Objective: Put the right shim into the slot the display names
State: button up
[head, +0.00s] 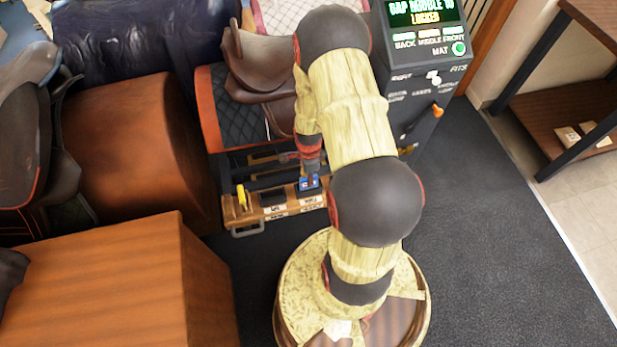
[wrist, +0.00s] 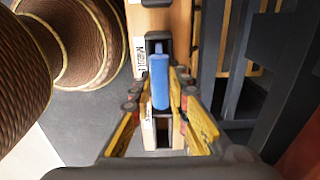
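The blue shim (wrist: 160,80) is in the wooden rack (head: 281,206), beside a label that is hard to read. It also shows as a small blue patch in the head view (head: 308,183). My gripper (wrist: 160,88) is over the rack with its yellow-padded fingers on either side of the blue shim, and it looks open, with small gaps to the shim. A yellow shim (head: 241,195) stands at the rack's left end. The display (head: 425,12) seems to read "GAP MIDDLE TO LOCKED", partly blurred. The saddle (head: 262,62) sits on a quilted stand behind the rack.
The console (head: 425,75) with the display stands right of my arm and carries an orange-tipped lever (head: 437,111). A brown padded block (head: 135,140) and a wooden box (head: 110,285) are at left. Dark floor (head: 500,220) is clear at right, before a shelf (head: 570,110).

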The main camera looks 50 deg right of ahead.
jog(key=o, duration=0.5)
notch_tip(320, 180, up, 12)
dwell(0.6)
dwell(0.5)
